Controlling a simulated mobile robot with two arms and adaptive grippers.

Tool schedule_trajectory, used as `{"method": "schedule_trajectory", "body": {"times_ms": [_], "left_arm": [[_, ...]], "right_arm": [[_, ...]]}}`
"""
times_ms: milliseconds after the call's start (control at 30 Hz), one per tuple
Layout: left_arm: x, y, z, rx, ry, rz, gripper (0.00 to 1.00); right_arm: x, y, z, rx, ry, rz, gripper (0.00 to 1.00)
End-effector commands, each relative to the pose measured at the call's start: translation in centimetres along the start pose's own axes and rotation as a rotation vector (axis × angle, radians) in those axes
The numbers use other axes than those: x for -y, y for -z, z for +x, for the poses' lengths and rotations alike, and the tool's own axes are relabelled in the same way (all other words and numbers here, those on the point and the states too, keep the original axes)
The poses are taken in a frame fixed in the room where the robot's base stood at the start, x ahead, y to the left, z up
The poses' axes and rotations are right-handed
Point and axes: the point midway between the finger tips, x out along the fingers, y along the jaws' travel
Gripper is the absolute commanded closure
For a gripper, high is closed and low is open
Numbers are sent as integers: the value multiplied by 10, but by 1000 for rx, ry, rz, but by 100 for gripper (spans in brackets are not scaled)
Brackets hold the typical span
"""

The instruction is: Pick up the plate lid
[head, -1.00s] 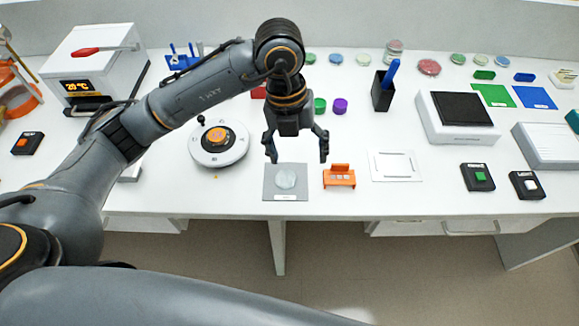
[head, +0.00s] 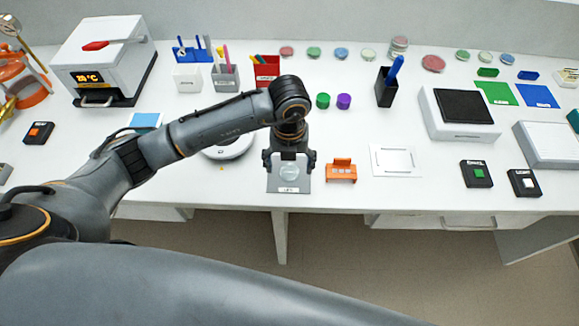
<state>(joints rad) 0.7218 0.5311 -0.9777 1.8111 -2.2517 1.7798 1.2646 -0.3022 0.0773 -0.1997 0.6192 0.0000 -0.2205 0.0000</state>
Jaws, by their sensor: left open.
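The plate lid looks like a clear round disc (head: 289,173) lying on a grey square mat (head: 289,188) with a small label, near the table's front edge. My left gripper (head: 290,165) points down right over the mat, with its fingers spread to the left and right of the disc. It is open, with nothing seen between its fingers. The gripper hides the back part of the mat. I cannot tell how high the fingertips are above it. My right gripper is not in view.
An orange holder (head: 341,171) stands close to the right of the mat. A white square plate (head: 397,161) lies farther right. A round white device (head: 229,150) is partly hidden behind my left arm. Green (head: 323,101) and purple (head: 344,101) pieces stand behind.

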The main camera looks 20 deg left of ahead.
Motion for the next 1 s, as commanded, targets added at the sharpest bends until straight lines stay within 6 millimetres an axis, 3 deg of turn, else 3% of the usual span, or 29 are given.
{"method": "schedule_trajectory", "body": {"times_ms": [200, 400, 433, 600, 633, 1000], "left_arm": [[0, 0, 20, -1, 0, 1, 22], [0, 0, 22, 0, 1, 1, 22], [0, 0, 22, 0, 1, 1, 24], [0, 0, 21, 0, 1, 1, 58], [0, 0, 21, 0, 1, 1, 61], [0, 0, 20, 1, 1, 1, 61]], "right_arm": [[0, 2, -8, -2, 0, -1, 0], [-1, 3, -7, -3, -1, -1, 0], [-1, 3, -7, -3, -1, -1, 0], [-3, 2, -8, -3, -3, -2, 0], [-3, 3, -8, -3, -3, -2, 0], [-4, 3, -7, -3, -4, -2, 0]]}}
